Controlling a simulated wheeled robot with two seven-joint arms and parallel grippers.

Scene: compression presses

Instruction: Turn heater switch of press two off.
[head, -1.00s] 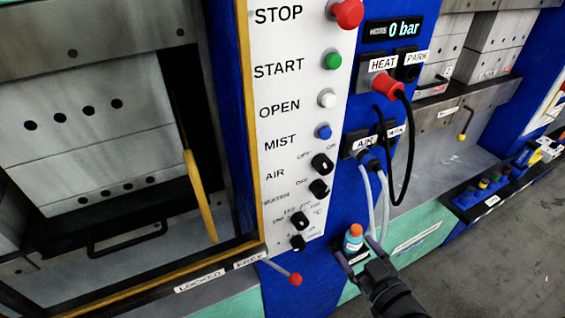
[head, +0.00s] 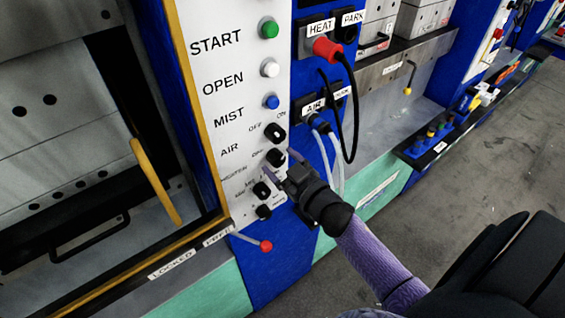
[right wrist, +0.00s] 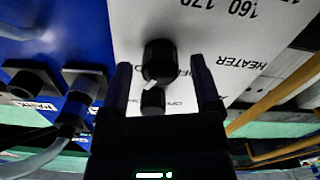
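The heater switch (head: 276,157) is a black knob on the white control panel (head: 207,65), to the right of the HEATER label. It also shows in the right wrist view (right wrist: 158,60). My right gripper (head: 279,163) is open at the panel, with one finger on each side of this knob. In the right wrist view, the gripper (right wrist: 159,75) has a visible gap on both sides of the knob. The switch's pointer direction is hard to tell. The air switch (head: 273,132) sits just above it. No press number is readable. My left gripper is not in view.
A temperature dial (head: 262,189) and another small knob (head: 264,212) sit close below. A red-tipped lever (head: 265,246) sticks out at the panel's foot. A red HEAT plug (head: 326,48) and hoses (head: 338,165) hang at the right. The floor (head: 470,170) is clear.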

